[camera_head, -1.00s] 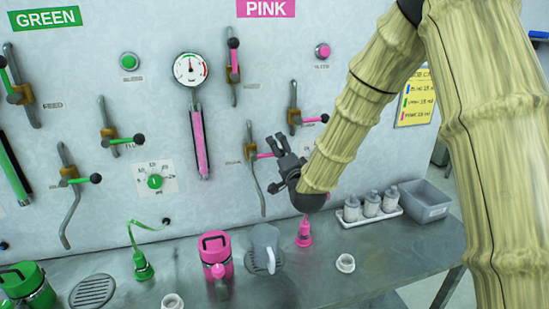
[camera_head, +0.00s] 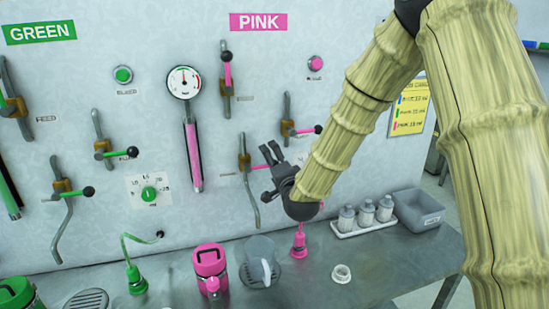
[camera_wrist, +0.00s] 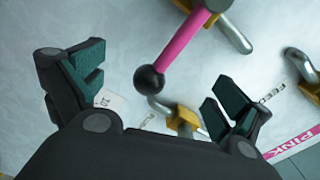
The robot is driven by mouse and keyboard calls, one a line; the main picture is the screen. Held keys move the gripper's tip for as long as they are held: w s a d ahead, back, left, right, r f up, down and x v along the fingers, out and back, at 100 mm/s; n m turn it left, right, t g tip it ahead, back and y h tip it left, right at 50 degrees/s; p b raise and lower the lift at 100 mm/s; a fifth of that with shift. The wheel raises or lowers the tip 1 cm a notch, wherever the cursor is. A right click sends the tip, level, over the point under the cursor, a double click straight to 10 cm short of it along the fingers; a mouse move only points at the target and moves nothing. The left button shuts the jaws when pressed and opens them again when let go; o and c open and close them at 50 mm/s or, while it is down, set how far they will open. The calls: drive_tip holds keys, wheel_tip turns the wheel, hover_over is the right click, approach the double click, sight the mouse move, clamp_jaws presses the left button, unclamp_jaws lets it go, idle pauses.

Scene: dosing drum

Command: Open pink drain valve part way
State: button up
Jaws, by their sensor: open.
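The pink drain valve (camera_head: 244,164), a brass body on a grey pipe with a bent lower end, is on the panel below the PINK sign. Its pink lever (camera_head: 260,168) points right, roughly level, and its outer end is hidden behind my gripper (camera_head: 268,175). In the wrist view a pink lever (camera_wrist: 183,38) ends in a black ball knob (camera_wrist: 149,79). The knob shows in the gap between the fingers of my gripper (camera_wrist: 158,92). The fingers are spread wide apart, and neither visibly touches the knob.
Another pink-lever valve (camera_head: 288,128) is just above and right of my gripper. A grey bin (camera_head: 414,212) is right.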

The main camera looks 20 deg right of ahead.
drive_tip(key=shift+r, duration=0.15)
drive_tip(key=shift+a+r, duration=0.1)
drive_tip(key=shift+r, duration=0.75)
drive_tip(key=shift+r, duration=0.1)
drive_tip(key=shift+a+r, duration=0.25)
drive_tip(key=shift+r, duration=0.5)
drive_tip(key=shift+a+r, duration=0.3)
drive_tip(key=shift+r, duration=0.3)
drive_tip(key=shift+a+r, duration=0.2)
drive_tip(key=shift+a, duration=0.1)
drive_tip(key=shift+r, duration=0.1)
